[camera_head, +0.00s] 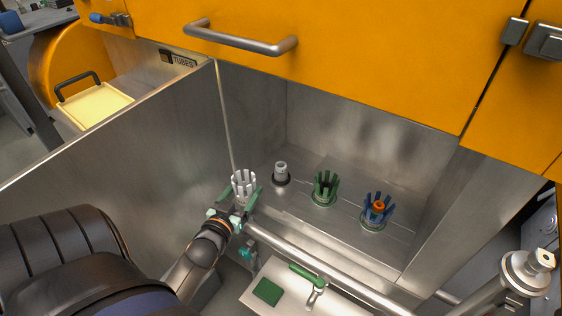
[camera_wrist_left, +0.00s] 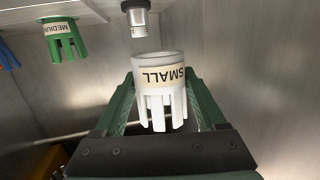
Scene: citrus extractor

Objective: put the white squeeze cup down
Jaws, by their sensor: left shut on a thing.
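The white squeeze cup (camera_head: 244,182), a ring with upright prongs, is between the fingers of my left gripper (camera_head: 246,196). My left gripper is shut on it at the left end of the steel shelf, left of a bare grey post (camera_head: 281,172). In the left wrist view the cup (camera_wrist_left: 160,80) bears the label "SMALL" and sits between the green fingers (camera_wrist_left: 160,100). The post (camera_wrist_left: 138,22) appears beyond it, apart from the cup. Whether the cup touches the shelf is unclear. My right gripper does not show.
A green cup (camera_head: 325,186), labelled "MEDIUM" in the left wrist view (camera_wrist_left: 63,40), and a blue cup (camera_head: 378,210) with an orange piece inside stand right of the post. Steel walls enclose the shelf. A rail (camera_head: 320,262) runs along its front. An orange panel (camera_head: 340,50) hangs above.

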